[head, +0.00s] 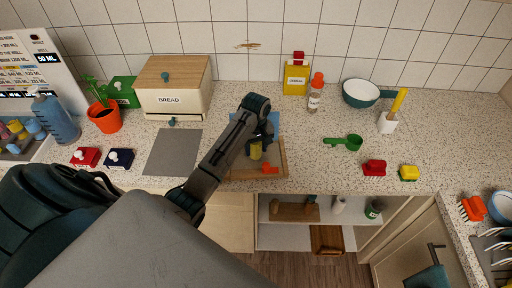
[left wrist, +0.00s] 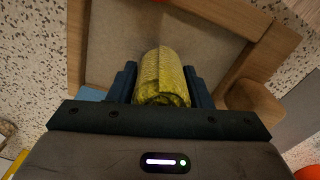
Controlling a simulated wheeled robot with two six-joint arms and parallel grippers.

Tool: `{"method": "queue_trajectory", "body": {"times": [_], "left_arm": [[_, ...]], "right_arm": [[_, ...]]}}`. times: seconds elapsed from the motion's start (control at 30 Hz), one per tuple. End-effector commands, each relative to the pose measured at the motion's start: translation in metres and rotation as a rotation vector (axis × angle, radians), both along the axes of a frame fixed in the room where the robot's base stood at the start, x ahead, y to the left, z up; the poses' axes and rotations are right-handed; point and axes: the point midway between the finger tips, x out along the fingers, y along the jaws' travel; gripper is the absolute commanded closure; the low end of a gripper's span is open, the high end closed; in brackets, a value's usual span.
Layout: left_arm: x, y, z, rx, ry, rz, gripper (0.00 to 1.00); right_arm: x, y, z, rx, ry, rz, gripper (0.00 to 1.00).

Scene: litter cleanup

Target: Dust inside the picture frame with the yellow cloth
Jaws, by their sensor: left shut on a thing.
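The yellow cloth (left wrist: 162,75) is a rolled, textured bundle held between the two dark fingers of my left gripper (left wrist: 160,88) in the left wrist view. In the head view the cloth (head: 256,151) shows small below the wrist of my left gripper (head: 261,146). The picture frame (head: 245,175) has a wooden border and lies on the counter under the gripper; my arm hides much of it. In the left wrist view its wooden border (left wrist: 230,28) surrounds a grey-brown panel (left wrist: 115,35), and the cloth is over that panel. I cannot tell whether they touch. My right gripper is not in view.
An orange-red item (head: 270,168) is at the frame's lower right. A grey mat (head: 172,152) lies to the left, and a bread box (head: 174,88) stands behind it. The counter's front edge is close below the frame.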

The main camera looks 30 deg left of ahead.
Motion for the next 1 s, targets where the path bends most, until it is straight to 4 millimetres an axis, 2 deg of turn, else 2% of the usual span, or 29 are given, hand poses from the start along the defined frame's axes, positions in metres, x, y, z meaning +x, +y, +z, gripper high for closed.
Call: {"method": "queue_trajectory", "body": {"times": [1.0], "left_arm": [[0.0,0.0,-0.012,0.0,0.0,0.0,0.99]], "right_arm": [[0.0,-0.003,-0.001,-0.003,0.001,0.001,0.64]]}}
